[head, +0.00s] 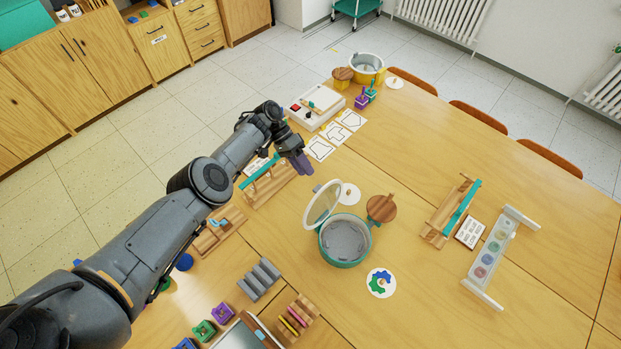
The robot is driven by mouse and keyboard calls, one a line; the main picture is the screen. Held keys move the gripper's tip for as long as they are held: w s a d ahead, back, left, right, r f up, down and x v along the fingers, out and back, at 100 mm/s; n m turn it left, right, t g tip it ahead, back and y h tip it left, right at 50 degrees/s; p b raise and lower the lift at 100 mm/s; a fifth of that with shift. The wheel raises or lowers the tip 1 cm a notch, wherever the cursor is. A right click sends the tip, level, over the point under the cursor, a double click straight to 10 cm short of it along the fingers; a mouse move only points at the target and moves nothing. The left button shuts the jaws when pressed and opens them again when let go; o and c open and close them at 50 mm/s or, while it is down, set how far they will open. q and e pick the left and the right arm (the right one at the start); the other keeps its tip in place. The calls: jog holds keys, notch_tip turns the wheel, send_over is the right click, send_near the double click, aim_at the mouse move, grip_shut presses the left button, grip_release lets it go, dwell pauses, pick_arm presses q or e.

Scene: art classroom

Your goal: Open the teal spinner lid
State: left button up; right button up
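The teal spinner (345,262) is a round tub with a grey interior, standing near the middle of the table. Its lid (322,204), a clear disc with a pale rim, stands raised and steeply tilted at the tub's back left edge, so the tub's inside shows. My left gripper (302,167) hangs over the table behind and slightly left of the lid, apart from it. Its fingers look close together, but whether they are shut is unclear. Nothing is visibly held in it. My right gripper is not in view.
A round wooden piece (381,208) and a white disc (349,194) are close to the tub. A teal-barred wooden rack (268,186) stands left of the gripper. The table right of the tub has free room.

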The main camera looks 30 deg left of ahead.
pick_arm(q)
jog(key=shift+b+v, duration=0.3)
jog(key=shift+v, duration=1.75)
